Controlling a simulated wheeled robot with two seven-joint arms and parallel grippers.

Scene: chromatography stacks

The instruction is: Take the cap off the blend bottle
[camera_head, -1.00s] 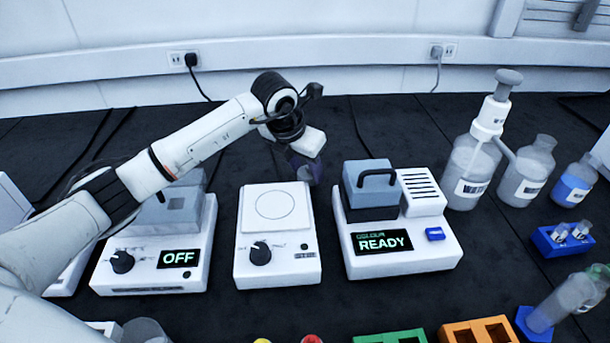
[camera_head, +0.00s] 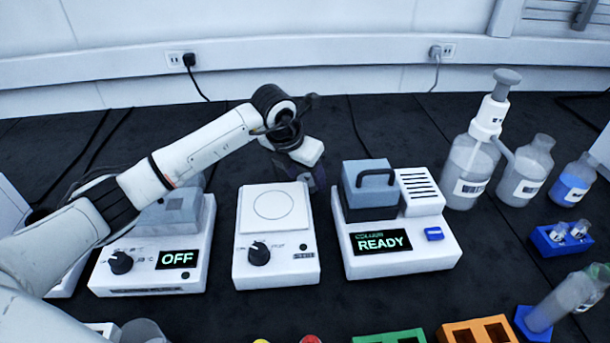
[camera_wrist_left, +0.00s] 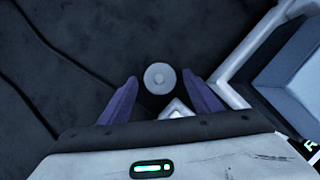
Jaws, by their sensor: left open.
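A round pale grey cap (camera_wrist_left: 160,77), seen from straight above, lies between the fingertips in the left wrist view. The bottle body under it cannot be made out, and no label shows there. My left gripper (camera_head: 308,176) is open, with its purple fingers pointing down behind the stirrer and left of the colour reader. In the left wrist view its two fingers (camera_wrist_left: 159,79) stand on either side of the cap with a gap on each side. In the head view the cap is hidden by the gripper. My right gripper is not in view.
The stirrer (camera_head: 277,262) stands just in front of the gripper. The colour reader (camera_head: 405,262), reading READY, is close on its right. A unit reading OFF (camera_head: 150,280) is at left. A dispenser bottle (camera_head: 468,175) and other bottles stand at right. The dark bench behind is clear.

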